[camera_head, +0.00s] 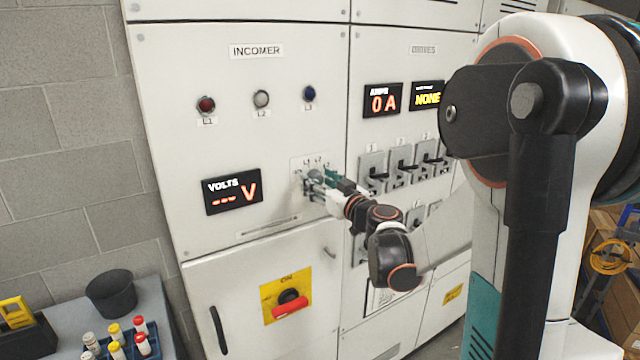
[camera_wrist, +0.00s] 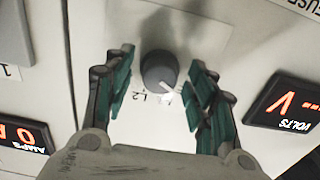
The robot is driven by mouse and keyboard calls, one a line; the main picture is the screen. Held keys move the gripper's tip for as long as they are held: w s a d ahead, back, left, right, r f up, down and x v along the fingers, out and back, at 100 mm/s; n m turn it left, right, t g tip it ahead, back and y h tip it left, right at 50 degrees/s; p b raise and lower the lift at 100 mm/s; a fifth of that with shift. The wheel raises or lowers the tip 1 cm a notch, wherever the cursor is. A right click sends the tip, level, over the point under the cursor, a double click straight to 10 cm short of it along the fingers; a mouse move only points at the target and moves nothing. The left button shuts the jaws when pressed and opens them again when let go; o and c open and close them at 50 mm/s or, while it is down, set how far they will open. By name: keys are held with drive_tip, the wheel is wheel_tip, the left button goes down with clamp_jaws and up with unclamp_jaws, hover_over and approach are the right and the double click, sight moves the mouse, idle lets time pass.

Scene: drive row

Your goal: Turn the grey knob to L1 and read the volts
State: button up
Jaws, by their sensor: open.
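The grey knob (camera_head: 314,175) is on the white INCOMER panel, to the right of the volts display (camera_head: 233,191). In the wrist view the knob (camera_wrist: 159,70) is round with a white pointer mark at its lower edge. An L2 label shows just below it; the other position labels are hidden or unreadable. My gripper (camera_wrist: 162,60) is open, with one green-padded finger on each side of the knob and a gap to each. In the head view my gripper (camera_head: 318,180) is at the knob and partly covers it. The volts display reads dashes and V.
Lamps L1 (camera_head: 206,104), L2 (camera_head: 261,99) and L3 (camera_head: 309,93) are above. Several drive switches (camera_head: 402,165) are close right of my gripper. A red handle (camera_head: 289,305) on a yellow plate is below. A table (camera_head: 70,318) with a dark pot stands at lower left.

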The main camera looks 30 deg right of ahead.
drive_tip(key=c, duration=1.1)
drive_tip(key=shift+m, duration=0.4)
drive_tip(key=m+b, duration=0.1)
drive_tip(key=m, duration=0.2)
drive_tip(key=shift+m+b, duration=0.45)
drive_tip(key=shift+m, duration=1.55)
drive_tip(key=o, duration=1.1)
